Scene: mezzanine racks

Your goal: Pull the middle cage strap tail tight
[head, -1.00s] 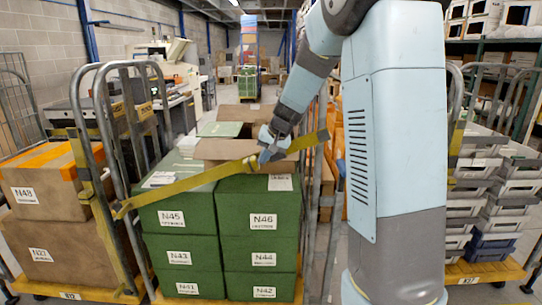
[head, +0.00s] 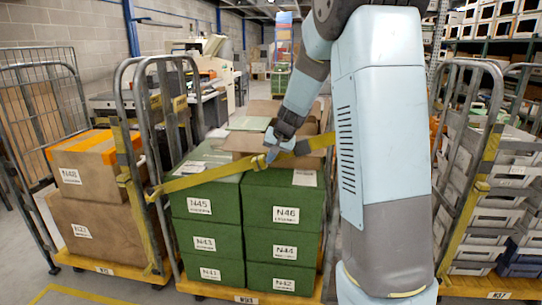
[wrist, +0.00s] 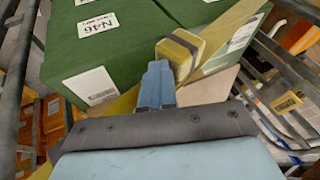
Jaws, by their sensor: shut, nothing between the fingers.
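The middle cage (head: 139,100) holds stacked green boxes (head: 285,193), labelled N45, N46 and others. A yellow strap (head: 205,178) runs slantwise across the box tops, from the left post up to the right side. In the wrist view the strap (wrist: 222,52) passes over the green box, with a thick yellow block, perhaps its buckle or tail end (wrist: 180,52), at my fingertips. My gripper (head: 268,156) is shut and empty, beside the strap above the boxes. It also shows in the wrist view (wrist: 158,72), its tips close to the block; I cannot tell whether they touch. A separate loose tail is not clear.
A left cage holds brown boxes (head: 95,220). A right cage holds grey trays (head: 495,205), with a yellow strap (head: 470,205) on its post. Floor shows at the lower left.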

